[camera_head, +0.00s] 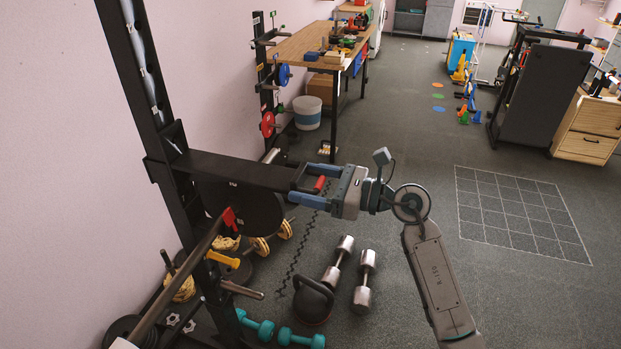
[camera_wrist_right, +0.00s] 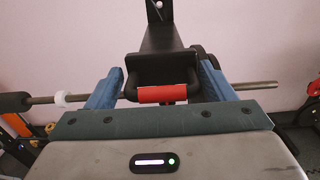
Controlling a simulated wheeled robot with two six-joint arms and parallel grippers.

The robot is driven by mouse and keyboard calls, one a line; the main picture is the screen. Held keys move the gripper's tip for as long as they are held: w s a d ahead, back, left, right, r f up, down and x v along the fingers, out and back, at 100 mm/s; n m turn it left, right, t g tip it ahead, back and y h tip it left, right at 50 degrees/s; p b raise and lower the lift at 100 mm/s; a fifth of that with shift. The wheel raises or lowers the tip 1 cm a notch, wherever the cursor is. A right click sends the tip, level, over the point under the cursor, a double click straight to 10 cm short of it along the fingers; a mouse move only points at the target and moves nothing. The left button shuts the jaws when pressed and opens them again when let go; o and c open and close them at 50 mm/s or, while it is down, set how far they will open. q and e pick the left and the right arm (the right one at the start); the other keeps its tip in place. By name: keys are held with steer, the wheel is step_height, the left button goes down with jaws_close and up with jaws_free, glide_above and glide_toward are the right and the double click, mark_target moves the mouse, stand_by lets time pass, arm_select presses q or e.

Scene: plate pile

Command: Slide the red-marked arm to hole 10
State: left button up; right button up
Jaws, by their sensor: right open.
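The black arm (camera_head: 235,170) juts out to the right from the dark upright (camera_head: 122,55). A red grip (camera_head: 320,184) sits on the handle at its free end. My right gripper (camera_head: 298,184) is open, with its blue fingers on either side of the handle end. In the right wrist view the red grip (camera_wrist_right: 162,94) lies between the two blue fingers (camera_wrist_right: 160,88), with gaps at both sides. The upright carries small pale marks, but no hole number is readable. My left gripper is out of view.
Below are a black kettlebell (camera_head: 313,302), chrome dumbbells (camera_head: 363,282) and teal dumbbells (camera_head: 300,338) on the floor. A bar (camera_head: 185,278) crosses the rack's lower left. A wooden table (camera_head: 315,40) stands behind. Floor to the right is clear around a marked grid (camera_head: 520,210).

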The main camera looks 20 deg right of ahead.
steer(key=shift+c, duration=0.3)
steer(key=shift+w, duration=0.15)
steer(key=c, duration=1)
step_height(320, 180, up, 8)
steer(key=p, duration=0.3)
steer(key=shift+p, duration=0.3)
steer(key=o, duration=1.1)
steer(key=shift+c, duration=0.2)
steer(key=shift+a, duration=0.1)
